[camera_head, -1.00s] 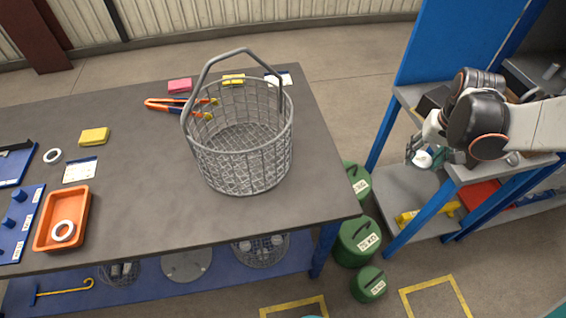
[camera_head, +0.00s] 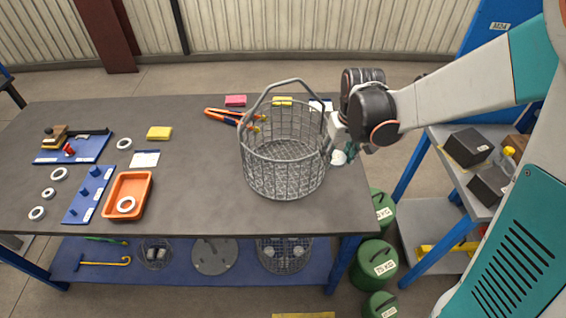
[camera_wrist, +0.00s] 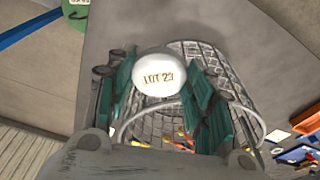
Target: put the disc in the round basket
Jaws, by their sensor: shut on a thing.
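The round basket (camera_head: 284,172) is a grey wire-mesh basket with a raised hoop handle. It stands upright on the dark table near its right end and looks empty in the head view. My gripper (camera_head: 345,154) is just right of the basket's rim. It is shut on a white disc (camera_wrist: 160,77) marked "LOT 23", which shows between the green fingers in the wrist view. The disc also shows small in the head view (camera_head: 339,157). In the wrist view the basket (camera_wrist: 212,62) lies behind and below the disc. The disc is outside the basket, near its right side.
The basket's handle (camera_head: 284,83) arches over its opening. An orange tray (camera_head: 147,196) with a white ring sits on the left. A shelf with dark blocks (camera_head: 470,147) stands right of the table, with green weights (camera_head: 377,257) between.

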